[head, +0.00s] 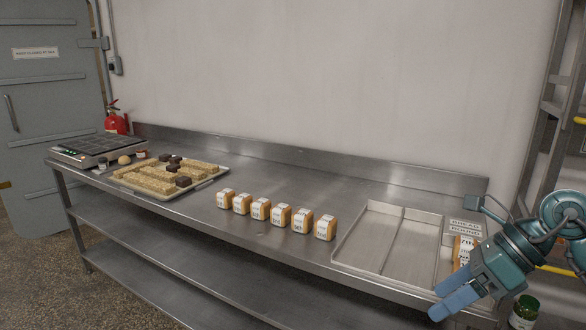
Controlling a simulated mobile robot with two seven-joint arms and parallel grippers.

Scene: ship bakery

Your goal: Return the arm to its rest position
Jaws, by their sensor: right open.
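My right gripper (452,300) is at the lower right of the head view, at the front edge of the steel table near the divided metal tray. It is open, and I see nothing between its fingers. Its arm comes in from the right edge. Behind the wrist, a labelled orange-brown block (463,250) stands in the tray's right part, partly hidden by the arm. My left gripper is not in the head view.
The metal tray (398,210) has bare left compartments and a lettered card (464,229). A row of several labelled loaves (282,215) stands mid-table (300,175). Farther left are a tray of baked pieces (213,184) and a scale-like device (88,148). A green jar (524,310) is below right.

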